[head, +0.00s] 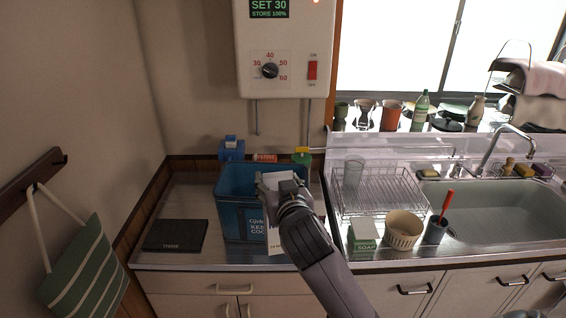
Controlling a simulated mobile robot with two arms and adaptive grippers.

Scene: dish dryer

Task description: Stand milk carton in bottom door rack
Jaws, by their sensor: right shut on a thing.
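My right gripper (283,187) reaches in from the bottom centre and is shut on a white carton (274,242), which I take to be the milk carton. The carton's white front shows left of my wrist, with dark lettering partly covered by my arm. It is in front of, or at the front side of, a blue cooler box (238,222); I cannot tell whether it touches the box. No door rack shows in this view.
A dark flat scale (176,234) lies left of the box. A wire dish rack (385,188), soap box (363,235), ribbed bowl (403,230) and cup with a red-handled brush (437,230) stand right of my arm. The sink (490,212) is further right. Bare counter (190,205) shows behind the scale.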

